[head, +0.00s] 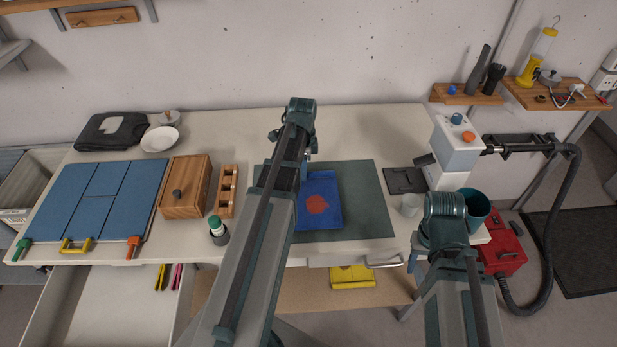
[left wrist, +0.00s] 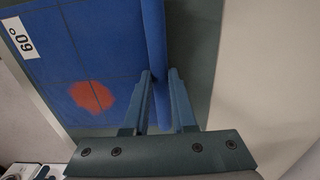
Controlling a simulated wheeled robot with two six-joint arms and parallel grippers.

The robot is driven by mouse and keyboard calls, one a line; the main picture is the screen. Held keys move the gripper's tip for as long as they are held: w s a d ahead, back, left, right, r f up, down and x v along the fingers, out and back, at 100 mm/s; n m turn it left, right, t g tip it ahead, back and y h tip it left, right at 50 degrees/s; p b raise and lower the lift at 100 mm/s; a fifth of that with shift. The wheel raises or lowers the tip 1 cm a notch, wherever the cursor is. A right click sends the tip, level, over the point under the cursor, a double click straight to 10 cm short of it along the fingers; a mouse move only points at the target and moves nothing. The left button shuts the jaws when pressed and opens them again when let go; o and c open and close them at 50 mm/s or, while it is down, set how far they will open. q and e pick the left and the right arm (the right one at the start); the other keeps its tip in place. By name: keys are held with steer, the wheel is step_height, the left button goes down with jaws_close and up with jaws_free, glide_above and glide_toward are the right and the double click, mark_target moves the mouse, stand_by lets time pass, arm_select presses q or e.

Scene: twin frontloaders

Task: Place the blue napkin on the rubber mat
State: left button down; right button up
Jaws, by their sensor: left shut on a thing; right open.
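The blue napkin (head: 328,212), with a red round patch, lies spread over the dark green rubber mat (head: 368,200) on the worktable. In the left wrist view the napkin (left wrist: 75,55) shows crease lines and a white 60° label. My left gripper (left wrist: 160,85) is shut on a raised fold at the napkin's edge. In the head view my left gripper (head: 305,160) is at the napkin's upper left, partly behind my arm. My right arm is at the right, beyond the mat, and its jaws are hidden.
Left of the mat are a wooden rack (head: 226,192), a green-capped bottle (head: 217,228), a wooden box (head: 186,188) and a blue folding board (head: 95,200). A white cup (head: 410,205) and a dark pad (head: 405,180) are to the right. An open drawer (head: 110,300) is at the front left.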

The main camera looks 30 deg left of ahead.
arm_select(q)
steer(key=shift+f, duration=0.75)
steer(key=shift+w+d, duration=0.1)
steer(key=shift+r, duration=0.15)
steer(key=c, duration=0.7)
jaws_free()
arm_select(e)
steer(key=shift+w+d+f, duration=0.15)
steer(key=shift+d+f, duration=0.3)
steer(key=shift+f, duration=0.25)
steer(key=shift+r, duration=0.1)
arm_select(q)
step_height(320, 180, up, 12)
steer(key=p, duration=1.1)
steer(key=shift+p, duration=0.4)
arm_select(e)
step_height(320, 180, up, 12)
